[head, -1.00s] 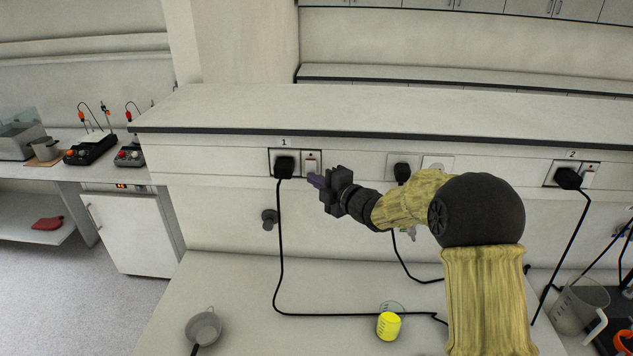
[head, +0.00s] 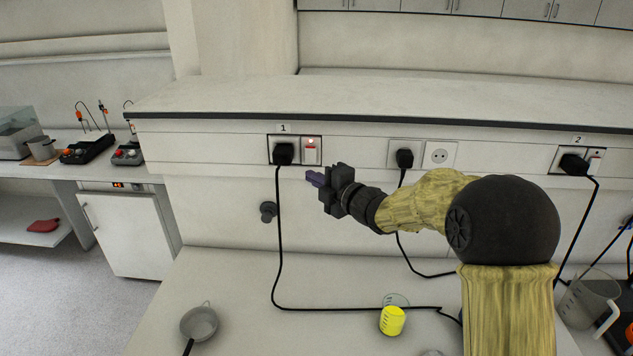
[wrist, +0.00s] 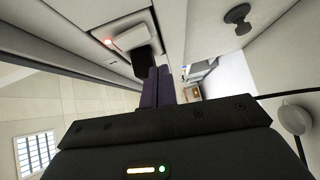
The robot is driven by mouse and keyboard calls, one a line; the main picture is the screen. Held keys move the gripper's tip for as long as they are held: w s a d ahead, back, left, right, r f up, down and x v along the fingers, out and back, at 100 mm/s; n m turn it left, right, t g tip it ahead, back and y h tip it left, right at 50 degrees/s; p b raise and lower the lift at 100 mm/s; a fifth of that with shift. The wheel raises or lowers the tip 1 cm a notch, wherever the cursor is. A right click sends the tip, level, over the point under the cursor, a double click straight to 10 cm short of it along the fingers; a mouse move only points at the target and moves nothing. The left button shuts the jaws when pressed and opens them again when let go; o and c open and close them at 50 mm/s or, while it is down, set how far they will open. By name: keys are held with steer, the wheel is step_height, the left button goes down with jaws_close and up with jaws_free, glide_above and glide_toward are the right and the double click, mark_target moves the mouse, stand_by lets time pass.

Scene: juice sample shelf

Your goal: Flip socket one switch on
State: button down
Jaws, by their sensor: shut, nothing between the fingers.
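Socket one (head: 283,153), under the label "1", holds a black plug with a cord hanging down. Its switch (head: 312,153) sits just right of the plug, and a red light shows at its top. The red light and the white switch plate (wrist: 123,43) also show in the wrist view. My gripper (head: 309,177) is shut and empty, just below the switch and apart from it. Its dark purple fingers (wrist: 157,86) are together in the wrist view.
Socket two (head: 574,162) with its plug is at the right, and another plugged socket (head: 404,158) is in the middle. A yellow beaker (head: 392,320) and a strainer (head: 199,322) stand on the counter below. A dark round knob (head: 268,211) sticks out of the wall left of my gripper.

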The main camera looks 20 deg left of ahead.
steer(key=s+d+f+m+h+b, duration=0.1)
steer(key=s+d+f+m+h, duration=0.25)
steer(key=d+m, duration=0.45)
steer(key=s+d+f+m+t+h+b, duration=0.1)
steer(key=s+d+f+m+h, duration=0.3)
steer(key=d, duration=0.8)
steer(key=s+d+f+m+h+b, duration=0.1)
steer(key=s+d+f+m+h, duration=0.1)
steer(key=d+f+m+h, duration=0.55)
steer(key=s+d+f+m+g, duration=0.3)
steer(key=s+d+m, duration=0.1)
steer(key=s, duration=0.5)
steer(key=s+d+f+m+g, duration=0.2)
steer(key=s+d+m+g, duration=0.2)
steer(key=s, duration=0.4)
steer(key=shift+s+d+f+m, duration=0.35)
steer(key=shift+d+f+m, duration=0.05)
steer(key=shift+d+m, duration=0.35)
